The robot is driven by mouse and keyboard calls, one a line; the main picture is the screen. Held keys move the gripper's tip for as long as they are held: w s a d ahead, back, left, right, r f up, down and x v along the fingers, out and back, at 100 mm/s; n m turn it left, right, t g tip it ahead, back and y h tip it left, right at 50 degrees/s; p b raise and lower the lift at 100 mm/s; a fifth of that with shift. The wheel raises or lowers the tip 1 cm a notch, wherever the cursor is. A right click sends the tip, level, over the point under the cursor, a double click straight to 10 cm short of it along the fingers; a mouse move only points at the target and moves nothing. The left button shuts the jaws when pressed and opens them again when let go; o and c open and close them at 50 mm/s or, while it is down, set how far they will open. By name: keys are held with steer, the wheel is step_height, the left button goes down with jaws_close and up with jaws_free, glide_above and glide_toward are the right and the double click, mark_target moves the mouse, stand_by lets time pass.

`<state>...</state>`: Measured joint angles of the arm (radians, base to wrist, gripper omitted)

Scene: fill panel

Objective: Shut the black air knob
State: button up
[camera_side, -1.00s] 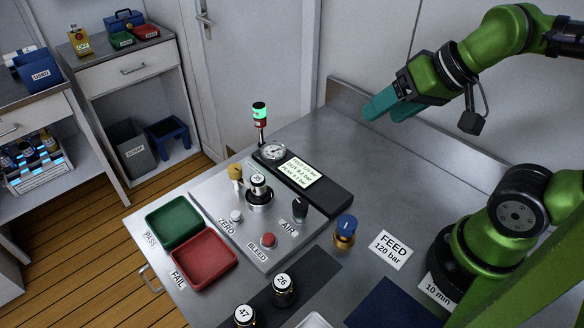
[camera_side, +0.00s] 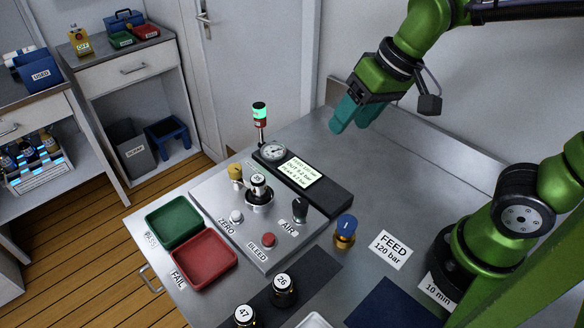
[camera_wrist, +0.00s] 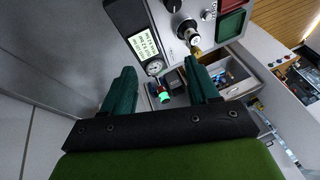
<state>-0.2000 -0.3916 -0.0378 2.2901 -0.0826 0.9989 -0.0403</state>
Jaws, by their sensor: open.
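The black air knob (camera_side: 299,209) stands on the grey panel (camera_side: 220,205), beside the label AIR, to the right of the red BLEED button (camera_side: 268,239). My gripper (camera_side: 350,117) has teal fingers and is open and empty. It hangs in the air above and behind the panel, well apart from the knob. In the wrist view the two fingers (camera_wrist: 160,82) are spread, with the gauge and the light tower showing between them.
A numbered bottle (camera_side: 258,187) sits in the panel's holder. A blue-topped knob (camera_side: 345,231) stands right of the panel. The light tower (camera_side: 260,114) shows green beside the gauge (camera_side: 272,151) and display (camera_side: 302,172). Green (camera_side: 149,225) and red (camera_side: 187,278) trays lie at left.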

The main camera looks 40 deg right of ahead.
mark_target(299, 204)
steer(key=shift+w+a+f+n+g+h, duration=1.4)
steer(key=shift+w+a+n+g+h, duration=1.1)
steer(key=shift+w+a+n+g, duration=2.8)
steer(key=s+f+t, duration=0.1)
steer(key=s+f, duration=0.1)
steer(key=f, duration=0.3)
steer(key=s+d+f+m+t, duration=0.1)
steer(key=s+f, duration=0.1)
steer(key=f, duration=0.3)
steer(key=s+f+m, duration=0.1)
steer(key=s+f, duration=0.1)
steer(key=f, duration=0.3)
steer(key=shift+s+d+t, duration=0.2)
steer(key=shift+d+t, duration=0.15)
steer(key=shift+t, duration=0.05)
steer(key=c, duration=1)
steer(key=shift+c, duration=0.2)
